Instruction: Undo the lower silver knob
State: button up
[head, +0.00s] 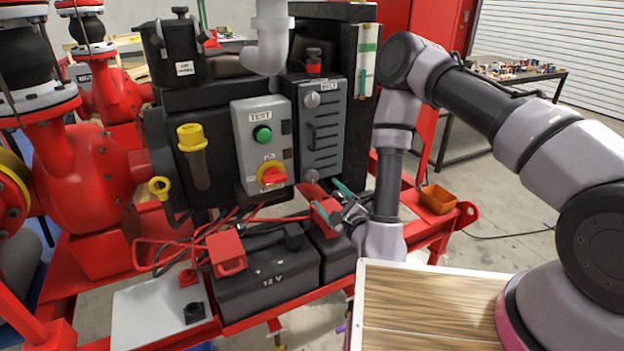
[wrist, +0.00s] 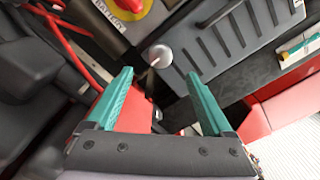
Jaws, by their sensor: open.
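The lower silver knob (head: 310,176) sits at the bottom of the grey ribbed panel (head: 322,130) labelled BELT. In the wrist view the round knob (wrist: 160,56) lies just beyond my fingertips, about midway between them. My gripper (head: 327,195) has teal fingers and is just below and right of the knob in the head view. In the wrist view my gripper (wrist: 159,74) is open and empty, with its fingers apart from the knob. The upper silver knob (head: 312,100) is at the panel's top.
A grey control box (head: 262,145) with a green button and a red-yellow switch (head: 272,173) is left of the panel. Below are a black 12 V battery (head: 265,280), red cables and a red clamp cover (head: 226,252). An orange bin (head: 438,198) is at right.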

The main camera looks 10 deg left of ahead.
aim_at(312, 178)
jog(key=x, duration=0.9)
jog(key=shift+w+a, duration=0.15)
jog(key=shift+w, duration=0.05)
grip_shut()
